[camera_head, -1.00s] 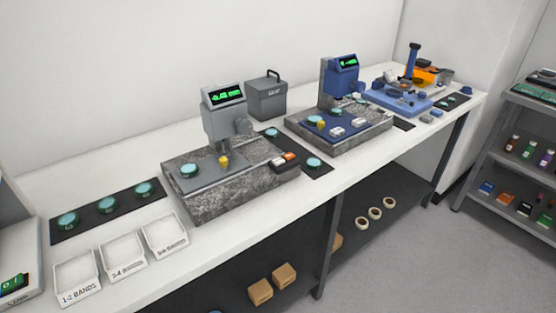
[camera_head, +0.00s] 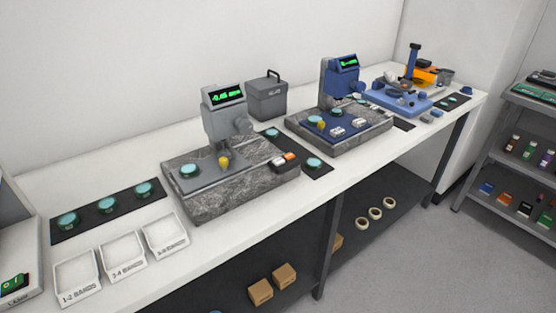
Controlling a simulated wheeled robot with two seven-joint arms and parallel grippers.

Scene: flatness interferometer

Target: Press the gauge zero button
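A grey gauge (camera_head: 222,115) with a green-digit display (camera_head: 223,96) stands on a speckled granite block (camera_head: 215,203) at the middle of the bench. A small yellow knob (camera_head: 224,161) is on its grey plate, right of a teal disc (camera_head: 190,171). A dark box with white and orange buttons (camera_head: 285,160) sits at the block's right edge. A blue gauge (camera_head: 340,80) with a similar display stands on a second granite block (camera_head: 343,137) to the right. Which control is the zero button cannot be told from labels here. Neither gripper is in view.
Several teal discs lie on a black mat (camera_head: 85,230) at the left, behind white band-labelled trays (camera_head: 77,279). A grey case (camera_head: 266,98) stands behind the gauges. Blue apparatus (camera_head: 398,100) is at the far right of the bench. A shelf rack (camera_head: 530,105) stands across the open floor (camera_head: 420,245).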

